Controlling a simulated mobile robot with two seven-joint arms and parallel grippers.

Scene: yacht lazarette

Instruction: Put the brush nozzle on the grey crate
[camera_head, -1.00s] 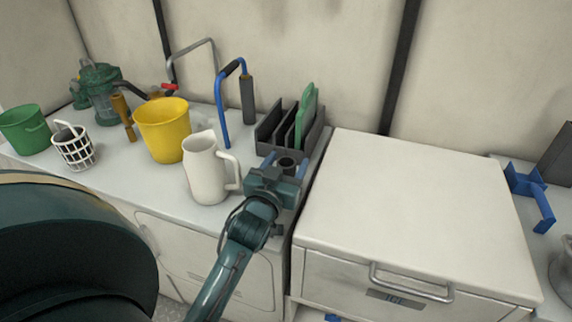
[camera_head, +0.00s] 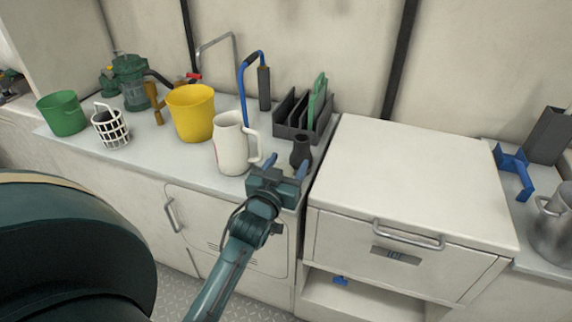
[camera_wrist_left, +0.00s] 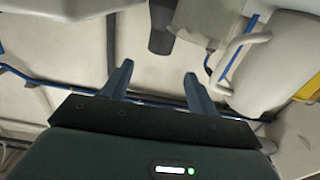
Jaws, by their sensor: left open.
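A dark grey, flared piece, which looks like the brush nozzle (camera_head: 301,153), stands upright on the counter near its right end. It also shows in the left wrist view (camera_wrist_left: 161,28), beyond the fingertips. My left gripper (camera_head: 286,166) is open and empty, on the near side of the nozzle and apart from it. Its two spread fingers show in the left wrist view (camera_wrist_left: 157,78). No plain grey crate is clear; a dark grey slotted holder (camera_head: 284,131) with a green board in it stands behind the nozzle. My right gripper is not in view.
A white jug (camera_head: 230,147) stands close left of my left gripper. A yellow bucket (camera_head: 190,113), white basket (camera_head: 110,128) and green bucket (camera_head: 62,114) stand further left. The white ice chest top (camera_head: 410,165) is clear. A dark grey box (camera_head: 548,136) stands far right.

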